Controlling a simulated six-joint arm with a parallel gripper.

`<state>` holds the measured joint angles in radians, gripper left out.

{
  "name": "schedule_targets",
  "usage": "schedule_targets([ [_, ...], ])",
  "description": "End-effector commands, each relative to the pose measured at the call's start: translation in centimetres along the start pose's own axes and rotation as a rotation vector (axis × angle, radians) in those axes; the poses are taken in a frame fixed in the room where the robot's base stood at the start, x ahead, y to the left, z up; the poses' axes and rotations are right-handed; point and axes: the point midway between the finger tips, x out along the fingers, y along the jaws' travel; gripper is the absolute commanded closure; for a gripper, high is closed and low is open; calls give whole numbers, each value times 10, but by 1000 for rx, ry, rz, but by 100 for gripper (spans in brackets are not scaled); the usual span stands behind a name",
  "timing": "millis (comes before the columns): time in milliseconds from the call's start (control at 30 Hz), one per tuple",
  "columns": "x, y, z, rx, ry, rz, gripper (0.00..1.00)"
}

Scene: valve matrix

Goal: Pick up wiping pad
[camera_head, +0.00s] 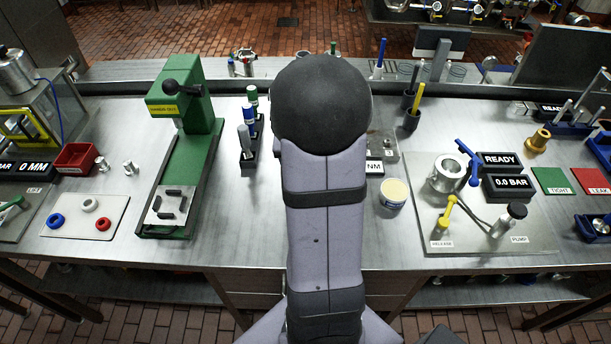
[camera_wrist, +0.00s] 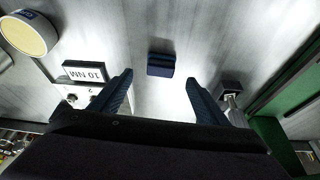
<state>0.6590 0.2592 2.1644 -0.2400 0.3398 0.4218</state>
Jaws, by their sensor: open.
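A small dark blue block (camera_wrist: 160,65), which looks like the wiping pad, lies on the bench in the wrist view. It sits near the middle, just beyond the fingertips and between their lines. My gripper (camera_wrist: 159,79) is open, its two dark fingers spread apart with nothing between them. I cannot tell how high it is above the block. In the head view my arm hides both the gripper and the block.
In the wrist view, a dark display (camera_wrist: 85,72) stands left of the fingers and a small dark holder (camera_wrist: 230,90) right. A green press (camera_head: 186,150) stands left of my arm. A cream-topped tub (camera_head: 394,192) stands right. Bare bench surrounds the block.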

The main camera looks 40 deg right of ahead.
Motion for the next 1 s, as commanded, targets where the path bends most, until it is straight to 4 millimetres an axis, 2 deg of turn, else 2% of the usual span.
schedule_targets([
  [200, 15, 0, 1, -1, -4, 1, 31],
  [567, 26, 0, 1, -1, -4, 1, 31],
  [867, 60, -1, 1, -2, -4, 1, 31],
  [1000, 68, -1, 1, 0, -3, 1, 31],
])
